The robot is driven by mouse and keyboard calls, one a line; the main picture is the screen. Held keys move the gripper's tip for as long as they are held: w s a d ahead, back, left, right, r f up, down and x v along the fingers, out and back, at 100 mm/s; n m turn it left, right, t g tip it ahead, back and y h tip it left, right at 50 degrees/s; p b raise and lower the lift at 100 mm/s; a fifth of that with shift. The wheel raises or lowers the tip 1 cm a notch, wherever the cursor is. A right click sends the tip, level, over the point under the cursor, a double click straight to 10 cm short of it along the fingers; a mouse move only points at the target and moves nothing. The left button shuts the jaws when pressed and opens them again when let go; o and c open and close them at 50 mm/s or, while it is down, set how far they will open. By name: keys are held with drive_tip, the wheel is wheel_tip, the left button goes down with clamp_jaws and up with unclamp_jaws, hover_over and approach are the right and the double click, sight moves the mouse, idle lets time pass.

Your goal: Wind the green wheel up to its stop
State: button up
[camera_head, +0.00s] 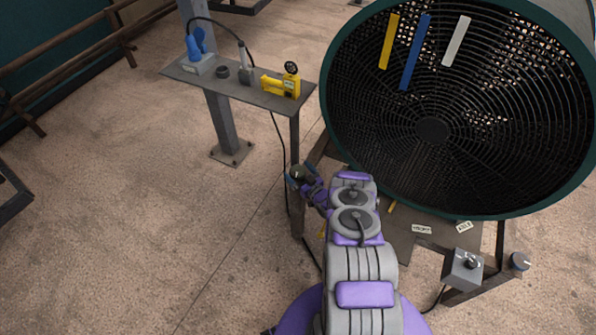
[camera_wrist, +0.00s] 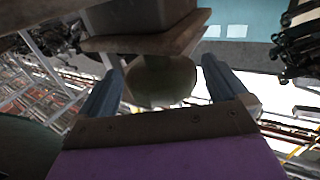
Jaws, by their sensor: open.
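In the head view my gripper (camera_head: 296,177) is beside the stand under the fan, below the front edge of the small shelf. In the wrist view its two blue-grey fingers (camera_wrist: 162,84) are open, one on each side of a dull olive-green round thing (camera_wrist: 160,72). This may be the green wheel, but its colour is dark and I cannot be sure. I cannot tell whether the fingers touch it. In the head view no clearly green wheel shows; my gripper and arm cover that spot. A brown-grey bar (camera_wrist: 150,42) crosses just above the round thing.
A large caged fan (camera_head: 574,165) with coloured strips fills the upper right. The small shelf (camera_head: 222,89) holds a blue tool (camera_head: 197,43) and a yellow meter (camera_head: 287,82).

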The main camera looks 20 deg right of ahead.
drive_tip(key=s+d, duration=0.2)
drive_tip(key=s, duration=0.9)
drive_tip(key=shift+p, duration=0.3)
wheel_tip(320, 180, up, 12)
drive_tip(key=g+h, duration=0.2)
drive_tip(key=g, duration=0.2)
hover_over(300, 166)
drive_tip(key=s+a+r+g+h, duration=0.1)
drive_tip(key=s+a+r+g, duration=0.35)
drive_tip(key=r, duration=0.65)
drive_tip(key=s+a+r+g+h, duration=0.1)
drive_tip(key=s+a+r+g, duration=0.3)
drive_tip(key=r, duration=0.7)
drive_tip(key=s+a+r+g, duration=0.2)
drive_tip(key=s+a+r, duration=0.2)
drive_tip(key=s, duration=1)
drive_tip(key=s+a+r+m+g, duration=0.1)
drive_tip(key=s+a+r, duration=0.3)
drive_tip(key=s, duration=1)
drive_tip(key=s+a+r+m+g, duration=0.1)
drive_tip(key=s+a+r+g, duration=0.3)
drive_tip(key=s, duration=1.1)
drive_tip(key=shift+a+r+y, duration=0.25)
drive_tip(key=shift+r+y, duration=0.15)
drive_tip(key=shift+r, duration=0.35)
